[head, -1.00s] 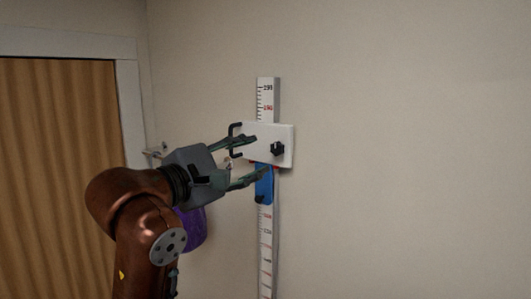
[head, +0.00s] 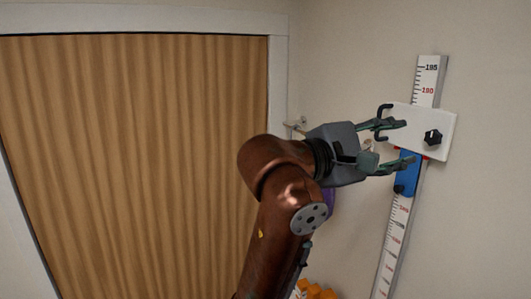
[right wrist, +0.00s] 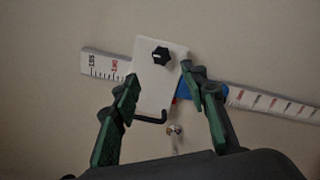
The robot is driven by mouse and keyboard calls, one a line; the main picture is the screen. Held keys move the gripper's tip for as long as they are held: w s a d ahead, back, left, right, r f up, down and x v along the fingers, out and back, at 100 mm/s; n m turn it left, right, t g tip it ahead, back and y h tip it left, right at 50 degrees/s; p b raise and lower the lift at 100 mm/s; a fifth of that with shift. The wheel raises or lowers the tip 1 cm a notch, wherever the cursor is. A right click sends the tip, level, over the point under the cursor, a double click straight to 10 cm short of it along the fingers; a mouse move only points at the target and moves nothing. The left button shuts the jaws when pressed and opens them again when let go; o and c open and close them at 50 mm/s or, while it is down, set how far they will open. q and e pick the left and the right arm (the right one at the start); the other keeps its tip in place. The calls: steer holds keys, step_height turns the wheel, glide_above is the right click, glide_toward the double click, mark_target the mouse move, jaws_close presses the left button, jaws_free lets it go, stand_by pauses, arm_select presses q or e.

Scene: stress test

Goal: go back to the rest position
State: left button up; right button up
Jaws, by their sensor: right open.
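My right gripper (head: 402,143) is open and empty. Its two fingers point at the wall scale in the head view. In the right wrist view the open fingers (right wrist: 160,90) appear on either side of a white plate (right wrist: 153,95). That plate (head: 440,120) has a black knob (head: 433,137) and a dark hook (head: 384,118), and sits on the tall ruler (head: 393,237). A blue part (head: 408,172) shows below the plate, partly behind the lower finger. Whether the fingers touch anything is unclear. My left gripper is not in view.
A wood-like, wavy tan panel in a white frame (head: 277,62) fills the left. A purple thing (head: 328,201) is mostly hidden behind my right arm. Orange things (head: 314,291) show at the bottom edge. The wall at upper right is bare.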

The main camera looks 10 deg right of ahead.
mark_target(430, 137)
steer(key=x, duration=0.9)
steer(key=shift+w+d+f, duration=0.1)
steer(key=shift+d, duration=0.3)
steer(key=shift+a, duration=0.1)
